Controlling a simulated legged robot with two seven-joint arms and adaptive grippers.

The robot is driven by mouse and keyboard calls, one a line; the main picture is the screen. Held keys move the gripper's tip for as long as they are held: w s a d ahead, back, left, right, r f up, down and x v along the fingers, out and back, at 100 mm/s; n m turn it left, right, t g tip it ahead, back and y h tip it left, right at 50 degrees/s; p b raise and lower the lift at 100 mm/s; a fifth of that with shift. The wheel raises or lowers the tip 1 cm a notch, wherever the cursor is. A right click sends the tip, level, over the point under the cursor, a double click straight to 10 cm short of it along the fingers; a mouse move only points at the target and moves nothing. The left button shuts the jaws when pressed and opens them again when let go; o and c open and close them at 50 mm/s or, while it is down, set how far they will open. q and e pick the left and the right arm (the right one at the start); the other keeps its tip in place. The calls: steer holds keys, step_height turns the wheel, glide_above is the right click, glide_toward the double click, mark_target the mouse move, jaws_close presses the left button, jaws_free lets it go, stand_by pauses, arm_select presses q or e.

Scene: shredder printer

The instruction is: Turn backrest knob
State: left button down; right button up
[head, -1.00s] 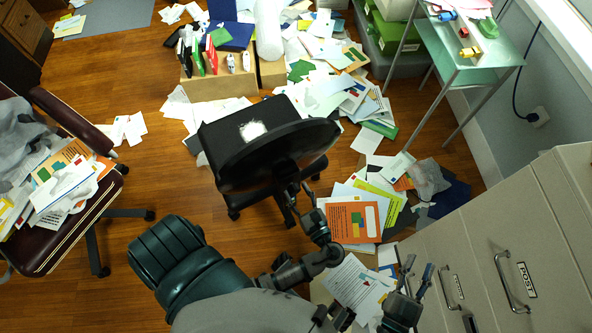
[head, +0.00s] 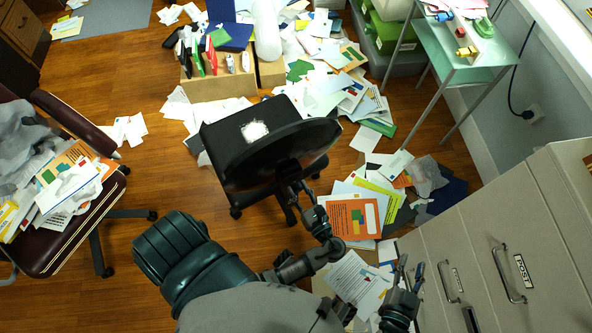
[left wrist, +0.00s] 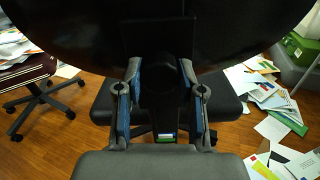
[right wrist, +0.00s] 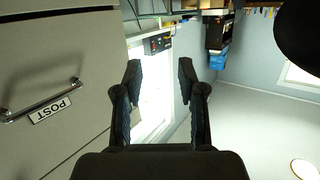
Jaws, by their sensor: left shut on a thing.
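The black office chair has a round backrest (head: 265,150) seen from above, with its seat (head: 250,122) beyond it. My left gripper (head: 296,188) is behind the backrest. In the left wrist view its two fingers (left wrist: 160,90) stand on either side of the dark backrest knob (left wrist: 160,102) on the post and are shut on it. The knob is dark against dark, and its outline is hard to make out. My right gripper (head: 410,272) is open and empty beside the filing cabinet. Its parted fingers (right wrist: 160,90) also show in the right wrist view.
A beige filing cabinet (head: 470,235) with metal handles stands at the right. Papers (head: 355,215) litter the floor around the chair. A maroon chair (head: 95,215) piled with papers is at the left. A glass side table (head: 475,70) stands at the upper right.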

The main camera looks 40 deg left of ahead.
arm_select(q)
steer(key=shift+w+a+r+m+p, duration=0.15)
steer(key=shift+r+m+p, duration=0.15)
steer(key=shift+m+p, duration=0.4)
steer(key=shift+p, duration=0.3)
steer(key=shift+m+p, duration=0.3)
steer(key=shift+p, duration=0.15)
steer(key=shift+m+p, duration=0.3)
steer(key=shift+p, duration=0.15)
steer(key=c, duration=0.9)
jaws_free()
steer(key=o, duration=0.4)
steer(key=shift+f, duration=0.15)
steer(key=shift+o, duration=0.6)
steer(key=shift+a+f, duration=0.1)
arm_select(e)
steer(key=s+d+f+g+h, duration=0.2)
steer(key=s+d+f+g, duration=0.1)
steer(key=s+f+g, duration=0.4)
steer(key=shift+s+d+f+g, duration=0.15)
steer(key=shift+s+f+g, duration=0.2)
steer(key=shift+s, duration=0.3)
steer(key=shift+r, duration=0.1)
